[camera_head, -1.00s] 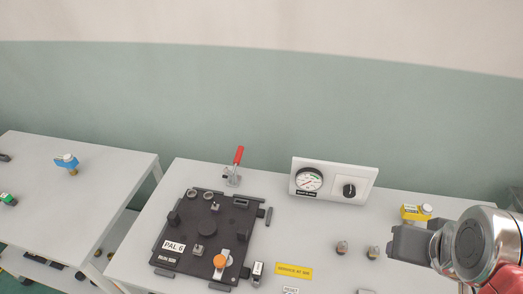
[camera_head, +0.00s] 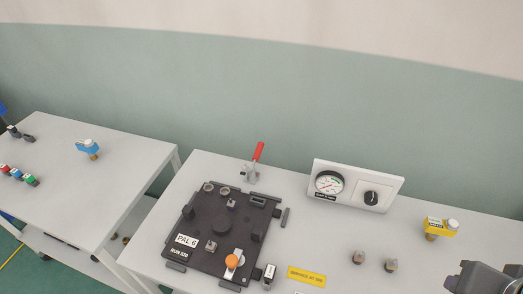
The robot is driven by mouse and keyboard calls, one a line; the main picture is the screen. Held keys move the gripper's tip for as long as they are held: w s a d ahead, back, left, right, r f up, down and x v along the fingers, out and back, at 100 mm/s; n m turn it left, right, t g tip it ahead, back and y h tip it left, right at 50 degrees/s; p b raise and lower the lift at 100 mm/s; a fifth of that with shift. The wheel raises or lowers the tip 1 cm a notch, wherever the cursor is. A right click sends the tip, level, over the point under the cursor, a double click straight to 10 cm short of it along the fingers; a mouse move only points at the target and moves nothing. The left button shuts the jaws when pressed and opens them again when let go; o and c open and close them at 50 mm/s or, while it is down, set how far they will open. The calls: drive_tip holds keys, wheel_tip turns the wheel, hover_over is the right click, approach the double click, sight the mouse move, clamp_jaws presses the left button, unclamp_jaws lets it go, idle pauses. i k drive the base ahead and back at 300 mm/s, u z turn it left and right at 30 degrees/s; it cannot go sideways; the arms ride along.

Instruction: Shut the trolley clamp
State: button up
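The trolley clamp (camera_head: 254,163) stands on the grey table top at the back edge of the dark pallet marked PAL 6 (camera_head: 183,239). Its red handle points up and leans slightly right. Part of my gripper (camera_head: 484,278) shows as a dark grey block at the lower right corner, far to the right of the clamp and apart from it. Its fingertips are cut off or unclear, so I cannot tell if it is open.
A white gauge panel (camera_head: 387,185) with a dial and black knob stands right of the clamp. A yellow-topped fitting (camera_head: 440,227) and two small metal parts (camera_head: 358,257) are further right. A yellow label (camera_head: 307,277) lies in front. A second table (camera_head: 118,160) stands left.

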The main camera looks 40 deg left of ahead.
sight(258, 151)
drive_tip(key=z, duration=0.05)
drive_tip(key=k, duration=1.65)
drive_tip(key=u, duration=1.05)
drive_tip(key=i, duration=1.55)
drive_tip(key=u, duration=0.05)
